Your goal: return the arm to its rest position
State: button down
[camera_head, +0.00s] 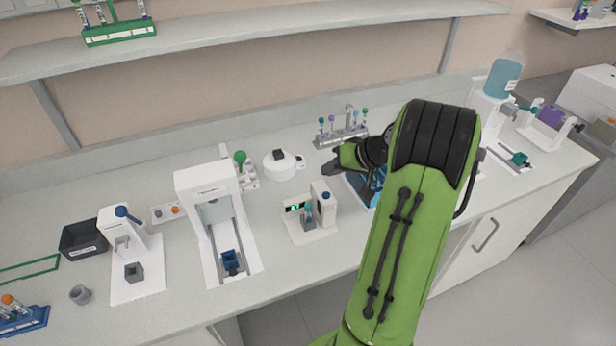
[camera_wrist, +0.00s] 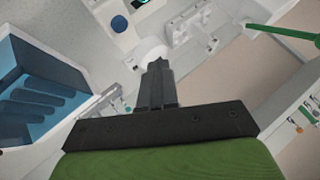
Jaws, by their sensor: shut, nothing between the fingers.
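My green arm reaches up over the bench from the bottom of the head view and bends at a black joint. My gripper (camera_head: 332,170) points left above the bench, in front of the grey tube rack. In the wrist view its fingers (camera_wrist: 155,66) are together with nothing between them. A blue tray (camera_head: 357,186) lies just below and right of the gripper, partly hidden by my arm. It shows at the left of the wrist view with several slots (camera_wrist: 40,105).
A white device with a blue knob (camera_head: 326,195) stands left of my arm. A round white device (camera_head: 279,165) and a tall white machine (camera_head: 205,185) stand further left. The tube rack (camera_head: 341,138) is behind the gripper. A shelf (camera_head: 250,32) runs along the wall above.

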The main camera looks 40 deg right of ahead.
jog(key=s+a+r+n+g, duration=0.1)
jog(key=a+r, duration=0.2)
jog(key=a, duration=0.3)
jog(key=s+a+r+n+g+h, duration=0.1)
jog(key=a+r, duration=0.1)
jog(key=a, duration=0.5)
jog(key=s+a+r+n+g, duration=0.1)
jog(key=a+r+n, duration=0.15)
jog(key=a, duration=0.35)
jog(key=s+a+h, duration=0.1)
jog(key=s+a, duration=0.3)
jog(key=s, duration=0.4)
jog(key=s+a+r+h, duration=0.1)
jog(key=s+a, duration=0.2)
jog(key=s, duration=0.5)
jog(key=shift+a+n, duration=0.35)
